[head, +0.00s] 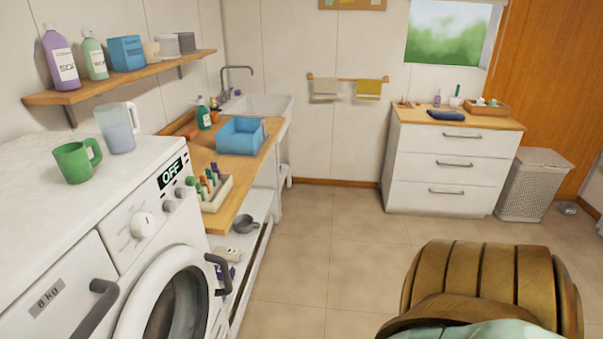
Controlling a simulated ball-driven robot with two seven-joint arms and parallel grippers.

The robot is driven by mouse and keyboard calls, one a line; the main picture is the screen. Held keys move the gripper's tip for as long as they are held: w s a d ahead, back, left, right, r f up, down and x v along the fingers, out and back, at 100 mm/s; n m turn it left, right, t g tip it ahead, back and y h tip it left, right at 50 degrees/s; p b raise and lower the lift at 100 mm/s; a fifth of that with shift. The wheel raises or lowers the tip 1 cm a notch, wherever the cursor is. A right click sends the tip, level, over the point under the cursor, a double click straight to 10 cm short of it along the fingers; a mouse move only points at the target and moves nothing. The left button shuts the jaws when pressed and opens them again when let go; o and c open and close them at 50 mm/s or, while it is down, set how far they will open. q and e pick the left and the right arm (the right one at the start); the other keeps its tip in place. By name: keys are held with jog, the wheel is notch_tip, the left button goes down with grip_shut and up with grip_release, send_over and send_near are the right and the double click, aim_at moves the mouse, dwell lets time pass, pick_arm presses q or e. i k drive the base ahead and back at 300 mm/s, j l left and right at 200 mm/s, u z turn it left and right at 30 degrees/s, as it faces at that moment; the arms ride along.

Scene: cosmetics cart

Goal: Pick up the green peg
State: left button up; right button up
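Several small upright pegs in green, orange and purple stand in a pale wooden holder (221,197) on the wooden counter, just behind the washing machine. At least one green peg (204,187) shows among them. The pegs are small and partly overlap, so their exact number and shape are hard to tell. Neither of my grippers is in the head view.
The white washing machine (40,215) fills the left, with a green mug (75,162) and a measuring jug (119,128) on top. A blue bin (240,137) stands on the counter (232,197) beyond the pegs. The middle floor is clear.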

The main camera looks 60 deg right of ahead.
aim_at(198, 190)
jog(key=z, duration=1.15)
jog(key=u, duration=3.05)
jog(key=z, duration=3)
jog(key=i+l+z, duration=0.25)
jog(key=i+l, duration=0.15)
jog(key=i+l+z, duration=0.55)
jog(key=i+l, duration=0.15)
jog(key=i, duration=0.15)
jog(key=i+l+z, duration=0.25)
jog(key=i, duration=0.2)
